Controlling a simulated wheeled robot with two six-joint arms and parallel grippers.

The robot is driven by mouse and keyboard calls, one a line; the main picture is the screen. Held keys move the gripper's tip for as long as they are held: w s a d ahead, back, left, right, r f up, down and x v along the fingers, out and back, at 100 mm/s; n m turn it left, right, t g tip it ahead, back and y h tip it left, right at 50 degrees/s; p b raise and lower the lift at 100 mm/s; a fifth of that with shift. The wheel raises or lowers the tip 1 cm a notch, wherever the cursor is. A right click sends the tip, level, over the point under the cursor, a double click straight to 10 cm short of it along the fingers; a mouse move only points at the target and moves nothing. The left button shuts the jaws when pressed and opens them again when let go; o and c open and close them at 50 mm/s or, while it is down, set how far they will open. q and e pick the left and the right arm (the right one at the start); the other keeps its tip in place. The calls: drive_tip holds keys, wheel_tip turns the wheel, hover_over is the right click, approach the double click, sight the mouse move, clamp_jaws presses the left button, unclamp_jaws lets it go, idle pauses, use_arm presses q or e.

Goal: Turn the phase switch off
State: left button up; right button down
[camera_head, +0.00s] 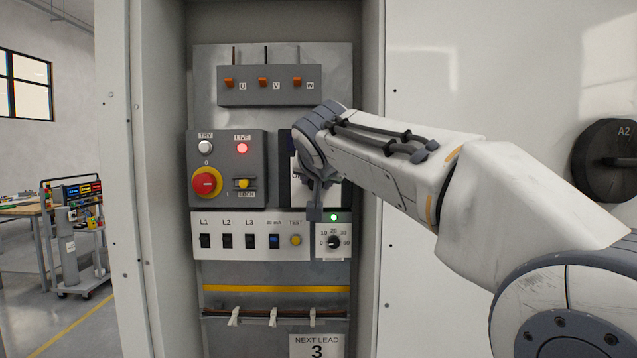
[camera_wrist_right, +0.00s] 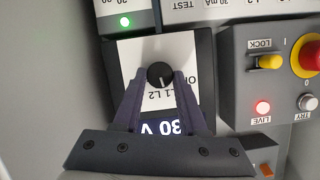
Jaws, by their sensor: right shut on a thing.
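The phase switch is a round black knob (camera_wrist_right: 160,74) on a white plate in the right wrist view, which shows the panel upside down. Parts of the labels OFF, L1 and L2 show around it. A pale mark on the knob faces the L1 L2 side; its exact setting is unclear. My right gripper (camera_wrist_right: 161,82) is shut on the knob, a fingertip on each side. In the head view my right gripper (camera_head: 315,208) covers most of the switch's panel (camera_head: 285,165). My left gripper is not in view.
A lit display (camera_wrist_right: 165,128) beside the knob is partly hidden. Left of it is a lockout box (camera_head: 228,148) with a red knob, yellow LOCK lever and lit red LIVE lamp. Breakers (camera_head: 227,241) and a small dial (camera_head: 333,242) sit below. Cabinet walls flank the panel.

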drive_tip(key=n+h, duration=0.1)
drive_tip(key=n, duration=0.1)
drive_tip(key=n+h+b, duration=0.1)
drive_tip(key=n+h, duration=0.1)
drive_tip(key=n, duration=0.1)
drive_tip(key=n+h, duration=0.2)
drive_tip(key=n, duration=0.1)
drive_tip(key=shift+a+f+t, duration=0.25)
drive_tip(key=shift+a+t, duration=0.15)
idle(0.4)
drive_tip(key=shift+c, duration=2.3)
unclamp_jaws()
drive_tip(key=shift+s+b, duration=0.1)
drive_tip(key=shift+b, duration=0.2)
drive_tip(key=b+v, duration=0.2)
drive_tip(key=v, duration=0.8)
drive_tip(key=shift+s, duration=0.2)
